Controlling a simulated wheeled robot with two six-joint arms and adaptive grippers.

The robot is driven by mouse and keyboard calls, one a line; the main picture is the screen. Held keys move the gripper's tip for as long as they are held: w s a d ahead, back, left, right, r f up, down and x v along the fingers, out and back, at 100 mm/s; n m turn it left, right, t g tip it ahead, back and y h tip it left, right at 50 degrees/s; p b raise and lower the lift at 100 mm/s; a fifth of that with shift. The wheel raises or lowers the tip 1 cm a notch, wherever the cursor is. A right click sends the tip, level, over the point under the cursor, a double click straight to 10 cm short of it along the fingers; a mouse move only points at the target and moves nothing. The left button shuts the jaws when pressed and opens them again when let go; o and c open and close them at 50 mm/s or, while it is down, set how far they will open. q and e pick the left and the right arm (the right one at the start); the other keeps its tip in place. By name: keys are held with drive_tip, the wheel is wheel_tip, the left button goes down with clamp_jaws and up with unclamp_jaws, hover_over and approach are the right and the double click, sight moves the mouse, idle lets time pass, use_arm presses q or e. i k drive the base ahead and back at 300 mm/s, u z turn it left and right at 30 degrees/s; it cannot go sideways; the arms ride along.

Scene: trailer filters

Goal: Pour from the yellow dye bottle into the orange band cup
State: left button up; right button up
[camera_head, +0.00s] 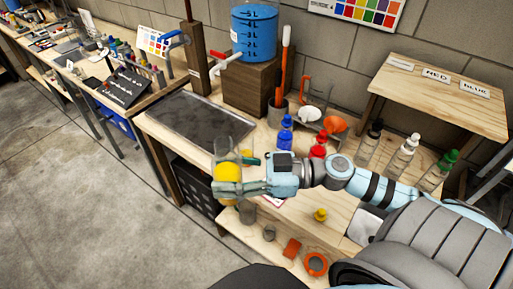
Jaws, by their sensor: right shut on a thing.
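My right gripper (228,187) is shut on the yellow dye bottle (227,172), whose clear upper part stands above the yellow liquid. It holds the bottle near the bench's left front edge, and the fingers hide part of it. The bottle looks roughly upright. A small yellow cap-like piece (320,215) lies on the bench at the right. I cannot make out the orange band cup for certain; clear shapes overlap behind the bottle. My left gripper is not in view.
A blue bottle (285,132) and a red bottle (319,146) stand behind my right arm. Clear bottles (401,157) stand further right. A blue-filled tank (254,38) stands on a wooden box at the back. A dark tray (201,121) lies at the left of the bench.

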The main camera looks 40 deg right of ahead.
sight(245, 139)
drive_tip(key=k, duration=0.2)
drive_tip(key=u, duration=1.4)
drive_tip(key=i, duration=1.05)
drive_tip(key=z, duration=1.95)
